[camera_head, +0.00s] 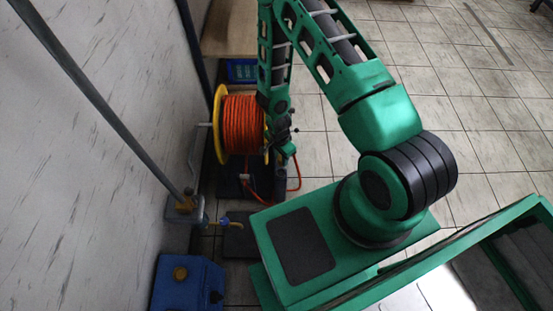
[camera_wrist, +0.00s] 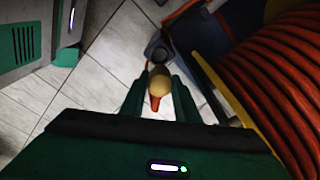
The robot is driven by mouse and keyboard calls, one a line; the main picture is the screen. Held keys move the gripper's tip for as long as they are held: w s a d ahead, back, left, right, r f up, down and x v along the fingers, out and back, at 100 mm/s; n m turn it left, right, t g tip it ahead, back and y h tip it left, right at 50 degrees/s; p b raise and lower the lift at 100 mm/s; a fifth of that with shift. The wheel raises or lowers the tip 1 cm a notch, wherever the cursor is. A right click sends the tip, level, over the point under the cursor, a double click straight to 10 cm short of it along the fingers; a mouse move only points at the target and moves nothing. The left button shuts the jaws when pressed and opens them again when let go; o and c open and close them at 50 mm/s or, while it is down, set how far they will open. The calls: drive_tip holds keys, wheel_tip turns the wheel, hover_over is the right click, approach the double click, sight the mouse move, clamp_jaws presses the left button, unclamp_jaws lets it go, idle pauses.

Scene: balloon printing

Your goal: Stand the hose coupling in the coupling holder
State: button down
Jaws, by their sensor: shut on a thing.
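My gripper (camera_wrist: 158,92) is shut on the hose coupling (camera_wrist: 159,80), a rounded brass-coloured piece with a bit of orange below it. A dark grey cup-like thing (camera_wrist: 154,49), which looks like the coupling holder, shows just beyond the fingertips in the wrist view. I cannot tell whether the coupling touches it. In the head view my gripper (camera_head: 287,151) points down beside the hose reel, above a dark upright piece (camera_head: 280,179). The coupling is too small to make out there.
The reel (camera_head: 241,125) of orange hose with yellow flanges stands close to the left of my gripper. Loose orange hose (camera_head: 298,174) loops near the floor. A wall pipe (camera_head: 105,100), a blue tank (camera_head: 187,284) and a blue crate (camera_head: 241,71) stand nearby. Tiled floor to the right is clear.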

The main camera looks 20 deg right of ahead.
sight(280, 166)
drive_tip(key=shift+f, duration=3.1)
drive_tip(key=shift+s+a+r, duration=0.15)
drive_tip(key=shift+s+a, duration=0.05)
drive_tip(key=shift+s, duration=0.05)
drive_tip(key=shift+f, duration=0.95)
idle(0.5)
drive_tip(key=c, duration=1.3)
unclamp_jaws()
drive_tip(key=shift+w, duration=0.1)
drive_tip(key=shift+r, duration=0.15)
drive_tip(key=r, duration=1)
drive_tip(key=shift+s+a+r, duration=0.2)
drive_tip(key=shift+a, duration=0.2)
